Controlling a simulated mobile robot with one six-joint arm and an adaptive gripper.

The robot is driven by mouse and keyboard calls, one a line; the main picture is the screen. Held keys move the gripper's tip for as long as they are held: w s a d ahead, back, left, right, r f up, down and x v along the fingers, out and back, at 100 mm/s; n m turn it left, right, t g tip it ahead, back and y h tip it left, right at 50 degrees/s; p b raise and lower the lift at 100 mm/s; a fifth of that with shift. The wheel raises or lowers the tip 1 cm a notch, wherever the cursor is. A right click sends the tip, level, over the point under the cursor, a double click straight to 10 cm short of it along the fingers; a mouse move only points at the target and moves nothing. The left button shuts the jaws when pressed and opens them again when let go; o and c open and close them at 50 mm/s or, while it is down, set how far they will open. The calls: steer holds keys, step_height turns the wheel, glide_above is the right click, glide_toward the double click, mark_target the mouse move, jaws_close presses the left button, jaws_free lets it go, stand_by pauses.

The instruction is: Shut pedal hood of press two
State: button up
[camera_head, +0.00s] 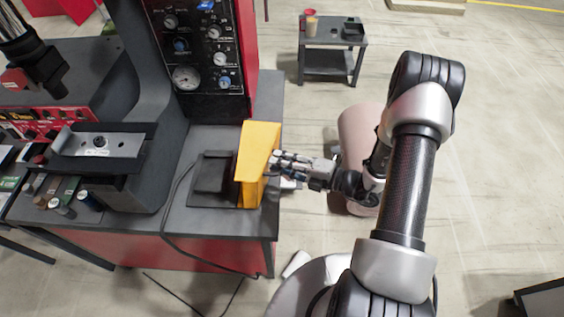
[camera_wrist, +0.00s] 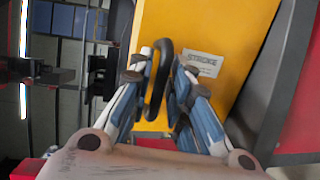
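The yellow pedal hood (camera_head: 257,160) stands raised at the right end of the grey bench, beside a dark, flat pedal base (camera_head: 213,178). In the wrist view the hood's yellow face (camera_wrist: 215,30) fills the upper middle and carries a small label reading "STROKE" (camera_wrist: 203,64). A black loop handle (camera_wrist: 157,82) sticks out from that face. My gripper (camera_head: 277,164) is at the hood's right side, its fingers closed in on both sides of the handle. In the wrist view the gripper (camera_wrist: 164,72) appears shut on the handle; the exact contact is partly hidden.
The press's dark column and gauge panel (camera_head: 203,45) rise behind the hood. A black cable (camera_head: 168,205) runs over the bench's front edge. A small grey cart (camera_head: 332,52) with cups stands at the back. The floor to the right is mostly open.

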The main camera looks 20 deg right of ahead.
steer(key=shift+c, duration=0.2)
jaws_close()
stand_by(0.4)
